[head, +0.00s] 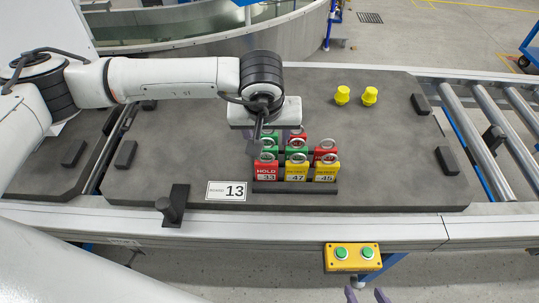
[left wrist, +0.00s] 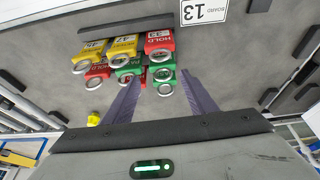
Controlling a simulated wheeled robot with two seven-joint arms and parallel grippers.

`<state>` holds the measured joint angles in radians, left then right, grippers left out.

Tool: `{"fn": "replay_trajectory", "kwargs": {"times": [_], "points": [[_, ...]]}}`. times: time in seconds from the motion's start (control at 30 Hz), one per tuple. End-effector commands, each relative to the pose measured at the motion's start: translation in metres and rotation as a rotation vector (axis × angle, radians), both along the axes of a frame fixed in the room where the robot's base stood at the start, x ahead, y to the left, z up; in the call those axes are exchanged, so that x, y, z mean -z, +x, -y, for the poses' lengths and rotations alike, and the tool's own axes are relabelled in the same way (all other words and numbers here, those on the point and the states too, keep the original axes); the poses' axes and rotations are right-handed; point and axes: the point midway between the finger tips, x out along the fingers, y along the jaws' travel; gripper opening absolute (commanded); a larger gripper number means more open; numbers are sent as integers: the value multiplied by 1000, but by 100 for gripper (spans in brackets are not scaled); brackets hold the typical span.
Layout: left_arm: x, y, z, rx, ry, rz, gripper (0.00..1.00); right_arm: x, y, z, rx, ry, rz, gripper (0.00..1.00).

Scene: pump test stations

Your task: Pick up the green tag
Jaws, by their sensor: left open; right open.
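Several green tags with metal rings stand in a dark rack behind the front row. One green tag (head: 297,151) is in the middle behind a yellow tag; another green tag (head: 269,134) is at the back left. In the left wrist view, green tags (left wrist: 129,71) show beside and between the fingers, partly covered by rings and other tags. My left gripper (head: 270,143) is open over the rack's back left, its fingers either side of the column with a green tag (left wrist: 163,87). I cannot tell whether they touch it. My right gripper (head: 367,295) is open and empty at the bottom edge.
A red HOLD tag (head: 266,172) and two yellow tags (head: 298,172) fill the front row. Red tags (head: 326,155) stand behind. Two yellow knobs (head: 343,95) are at the back of the grey board (head: 400,150).

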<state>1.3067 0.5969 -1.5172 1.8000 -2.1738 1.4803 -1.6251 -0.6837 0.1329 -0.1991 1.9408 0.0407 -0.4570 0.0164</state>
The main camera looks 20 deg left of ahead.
Motion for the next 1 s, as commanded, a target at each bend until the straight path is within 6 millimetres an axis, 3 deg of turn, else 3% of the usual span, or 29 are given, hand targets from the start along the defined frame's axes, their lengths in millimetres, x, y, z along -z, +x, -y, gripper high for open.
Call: {"fn": "replay_trajectory", "kwargs": {"times": [0.13, 0.73, 1.0], "points": [[12, 11, -10, 4, 35, 15, 52, -1, 0, 0, -1, 0, -1, 49], [80, 38, -14, 4, 28, 13, 52, 0, -5, 2, 5, -2, -14, 49], [91, 43, -16, 6, 27, 16, 52, 1, -5, 4, 7, -3, -16, 49]]}}
